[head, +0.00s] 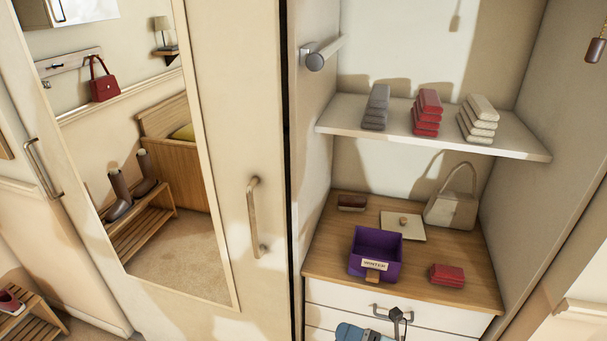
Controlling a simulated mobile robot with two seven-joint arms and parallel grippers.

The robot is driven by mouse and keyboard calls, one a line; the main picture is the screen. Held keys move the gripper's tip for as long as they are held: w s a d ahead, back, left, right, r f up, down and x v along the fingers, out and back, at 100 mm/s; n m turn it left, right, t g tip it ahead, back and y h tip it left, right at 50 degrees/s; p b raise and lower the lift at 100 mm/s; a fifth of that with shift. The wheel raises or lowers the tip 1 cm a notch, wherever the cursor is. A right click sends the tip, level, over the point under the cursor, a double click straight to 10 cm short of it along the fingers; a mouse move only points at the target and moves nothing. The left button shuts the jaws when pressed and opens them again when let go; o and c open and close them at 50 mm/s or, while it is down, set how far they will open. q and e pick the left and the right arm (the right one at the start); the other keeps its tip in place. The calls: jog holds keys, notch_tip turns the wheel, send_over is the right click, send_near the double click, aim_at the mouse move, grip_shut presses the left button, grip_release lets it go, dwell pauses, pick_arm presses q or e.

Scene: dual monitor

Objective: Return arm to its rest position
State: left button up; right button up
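A part of my arm with a blue link shows at the bottom edge, right of centre, in front of the white drawers (440,318). A small dark end piece, which seems to be my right gripper (397,314), is over the metal handle of the top drawer. It is too small and cut off to tell whether its fingers are open or shut, or whether it touches the handle. My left gripper is not in view.
An open purple box labelled WINTER (376,250) stands on the wooden top (325,262), with a lid (403,225), red stack (447,275) and handbag (452,208) around it. Folded stacks lie on the white shelf (345,122). A mirrored door (170,190) stands left.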

jog(key=s+d+f+m+t+h+p, duration=0.1)
jog(key=s+d+f+m+h, duration=0.3)
jog(key=m, duration=1.1)
jog(key=s+d+f+m+t+h+p, duration=0.1)
jog(key=s+d+f+m+h, duration=0.4)
jog(key=m, duration=1)
jog(key=s+d+t+h, duration=0.1)
jog(key=s+d+h, duration=0.1)
jog(key=s+h, duration=0.2)
jog(key=shift+s+f+m+h, duration=0.3)
jog(key=shift+s+h, duration=0.1)
jog(key=shift+s, duration=0.1)
